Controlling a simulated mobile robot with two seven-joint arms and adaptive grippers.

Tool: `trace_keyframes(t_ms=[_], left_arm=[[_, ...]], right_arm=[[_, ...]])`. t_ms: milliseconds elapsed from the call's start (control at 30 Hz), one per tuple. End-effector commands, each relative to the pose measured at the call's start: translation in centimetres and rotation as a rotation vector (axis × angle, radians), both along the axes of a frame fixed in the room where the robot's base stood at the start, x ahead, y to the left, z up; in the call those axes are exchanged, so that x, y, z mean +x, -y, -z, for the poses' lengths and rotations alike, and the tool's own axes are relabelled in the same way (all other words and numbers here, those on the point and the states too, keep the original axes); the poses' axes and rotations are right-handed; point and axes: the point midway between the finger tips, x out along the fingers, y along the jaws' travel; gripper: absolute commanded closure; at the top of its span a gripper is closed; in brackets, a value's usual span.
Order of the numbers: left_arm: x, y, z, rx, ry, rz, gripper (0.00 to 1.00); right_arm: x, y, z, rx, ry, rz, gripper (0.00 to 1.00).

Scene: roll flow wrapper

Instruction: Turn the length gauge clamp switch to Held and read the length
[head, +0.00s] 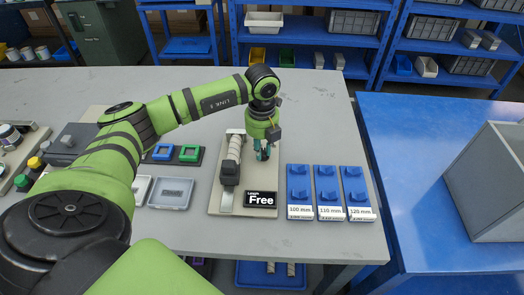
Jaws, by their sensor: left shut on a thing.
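The length gauge is a beige board (215,200) on the grey table, with a pale wrapped roll (235,148) lying along its left side against a dark block (229,173). Its black display (260,199) reads "Length" and "Free", with no number. My left gripper (263,153) points down over the right part of the board, behind the display. It is shut on a small part there, which I take to be the clamp switch; the fingers and wrist mostly hide it. My right gripper is not in view.
Blue racks labelled 100 mm (299,184), 110 mm (328,184) and 120 mm (356,184) stand right of the gauge. Left are a grey tray (171,192) and a panel with a blue (163,152) and a green square (189,153). The table behind the gauge is clear.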

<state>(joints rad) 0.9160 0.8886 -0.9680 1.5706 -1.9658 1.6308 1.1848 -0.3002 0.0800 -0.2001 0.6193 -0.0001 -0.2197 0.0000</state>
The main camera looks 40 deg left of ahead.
Motion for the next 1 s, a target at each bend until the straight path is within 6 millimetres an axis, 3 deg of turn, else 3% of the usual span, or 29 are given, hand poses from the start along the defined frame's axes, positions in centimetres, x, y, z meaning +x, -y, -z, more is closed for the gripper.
trace_keyframes(t_ms=[500, 1000], left_arm=[[0.2, -0.1, 0.2, 0.000, 0.000, 0.443, 1.00], [0.2, -0.1, 0.1, 0.000, -0.002, 0.622, 1.00]], right_arm=[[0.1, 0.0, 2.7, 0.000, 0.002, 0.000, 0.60], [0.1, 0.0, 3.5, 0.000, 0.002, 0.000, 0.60]])
